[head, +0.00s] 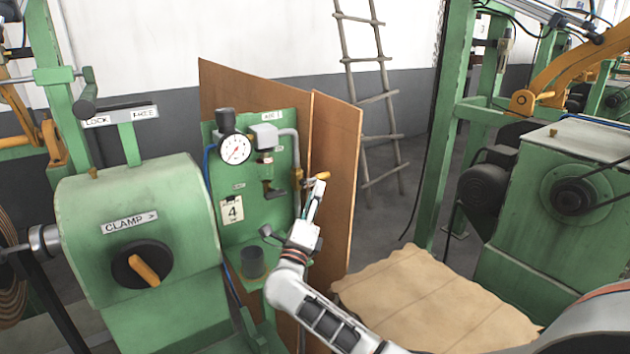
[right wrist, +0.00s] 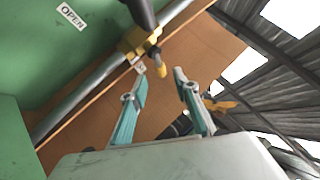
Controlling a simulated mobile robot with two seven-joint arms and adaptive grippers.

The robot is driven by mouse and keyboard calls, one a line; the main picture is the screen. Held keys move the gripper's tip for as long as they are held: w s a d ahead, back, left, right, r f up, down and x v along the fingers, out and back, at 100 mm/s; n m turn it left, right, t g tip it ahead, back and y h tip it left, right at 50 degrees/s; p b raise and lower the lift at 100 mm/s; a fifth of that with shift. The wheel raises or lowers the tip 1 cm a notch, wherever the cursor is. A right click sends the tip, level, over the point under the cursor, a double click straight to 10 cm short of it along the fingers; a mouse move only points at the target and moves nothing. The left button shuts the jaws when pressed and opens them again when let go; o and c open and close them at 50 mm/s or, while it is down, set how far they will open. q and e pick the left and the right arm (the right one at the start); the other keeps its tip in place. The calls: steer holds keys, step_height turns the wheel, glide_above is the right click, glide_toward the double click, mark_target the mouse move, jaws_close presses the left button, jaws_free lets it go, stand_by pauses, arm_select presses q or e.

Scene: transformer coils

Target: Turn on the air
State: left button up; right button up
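The green air panel (head: 277,205) carries a round pressure gauge (head: 235,149) and a grey pipe down its right side. A brass valve (head: 298,176) sits on that pipe, with a yellow-tipped handle (head: 318,176) pointing right. My right gripper (head: 314,195) is just below the handle at the panel's right edge. In the right wrist view the valve (right wrist: 137,41) shows ahead, and its yellow tip (right wrist: 160,69) lies near the gap between the open fingertips (right wrist: 160,80). Nothing is held, and contact cannot be told. An "OPEN" label (right wrist: 71,17) is beside the pipe. My left gripper is not in view.
A green clamp machine (head: 140,215) with an orange-handled knob (head: 145,270) stands left of the panel. A brown board (head: 333,170) stands behind the panel's right side. A ladder (head: 372,110) leans on the wall. Cardboard (head: 420,295) and another green machine (head: 560,190) are at right.

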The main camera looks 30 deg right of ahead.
mark_target(315, 179)
steer(key=shift+p+x, duration=0.3)
steer(key=shift+x, duration=2.45)
jaws_close()
